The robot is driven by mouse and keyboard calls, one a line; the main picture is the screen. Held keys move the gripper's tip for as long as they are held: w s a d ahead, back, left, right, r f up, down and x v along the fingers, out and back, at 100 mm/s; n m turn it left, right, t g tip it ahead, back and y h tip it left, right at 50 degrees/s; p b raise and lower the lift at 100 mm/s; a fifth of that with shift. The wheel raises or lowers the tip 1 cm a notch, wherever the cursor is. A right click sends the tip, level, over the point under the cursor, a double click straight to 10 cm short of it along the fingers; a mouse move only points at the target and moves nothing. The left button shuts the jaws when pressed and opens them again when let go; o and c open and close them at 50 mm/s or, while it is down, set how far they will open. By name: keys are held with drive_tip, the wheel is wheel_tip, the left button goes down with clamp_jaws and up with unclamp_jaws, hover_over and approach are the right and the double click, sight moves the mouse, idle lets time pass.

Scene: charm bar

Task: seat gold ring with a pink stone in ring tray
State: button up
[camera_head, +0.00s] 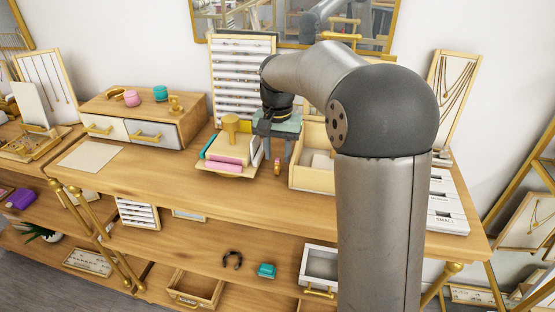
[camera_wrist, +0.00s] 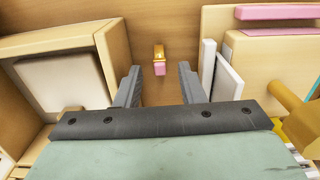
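The gold ring with a pink stone (camera_head: 277,166) stands on the wooden table in front of my gripper. In the wrist view the ring (camera_wrist: 159,60) shows small, beyond the fingertips and midway between them, with clear space on both sides. My gripper (camera_wrist: 159,84) is open and empty, its two dark fingers apart. In the head view my gripper (camera_head: 277,153) is low over the table, just behind the ring. A white slotted display (camera_head: 243,80) in a gold frame leans at the back. I cannot tell for certain whether it is the ring tray.
An open wooden box (camera_head: 312,180) stands close right of my gripper in the head view. A wooden tray (camera_head: 240,174) with pink and teal items and a gold stand is close left. A drawer unit (camera_head: 140,118) stands farther left. The table front is clear.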

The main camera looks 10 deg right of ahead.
sight(277, 160)
wheel_tip(277, 160, up, 9)
drive_tip(key=s+a+f+n, duration=0.1)
drive_tip(key=s+f, duration=0.3)
drive_tip(key=s, duration=0.8)
drive_tip(key=shift+f+n, duration=0.3)
drive_tip(key=shift+n, duration=0.5)
drive_tip(key=shift+o, duration=0.4)
drive_tip(key=s+f+n, duration=0.1)
drive_tip(key=s+f, duration=0.4)
drive_tip(key=s, duration=0.3)
drive_tip(key=s+f+n, duration=0.2)
drive_tip(key=s+f, duration=0.3)
drive_tip(key=s, duration=0.4)
drive_tip(key=shift+s+f, duration=0.2)
drive_tip(key=shift+f, duration=0.05)
